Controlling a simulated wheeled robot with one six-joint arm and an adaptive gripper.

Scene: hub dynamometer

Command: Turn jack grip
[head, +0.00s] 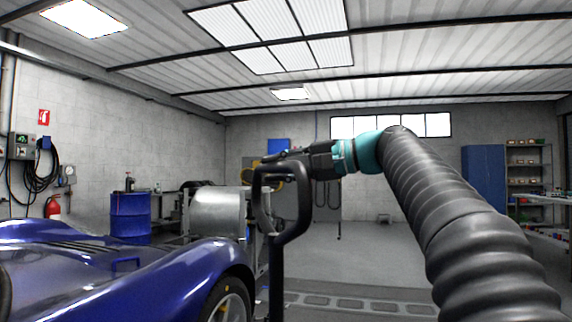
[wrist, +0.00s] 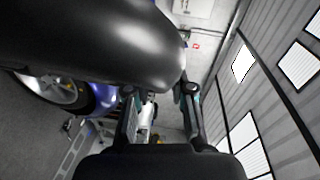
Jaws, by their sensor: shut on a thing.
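The jack grip (head: 300,210) is a black loop handle on top of an upright dark post, in the middle of the head view. My gripper (head: 283,160) comes from the right and is shut on the top part of this loop. In the wrist view my gripper (wrist: 158,93) has its two fingers on either side of the end of a large dark rounded bar, which appears to be the jack grip (wrist: 95,40) up close. The exact contact of the fingertips is partly hidden by the bar.
A blue car (head: 130,275) stands at the lower left, close to the post. A grey metal drum-shaped unit (head: 218,212) and a blue barrel (head: 130,215) stand behind it. The floor (head: 370,255) right of the post is clear. Shelves (head: 525,170) stand at the far right.

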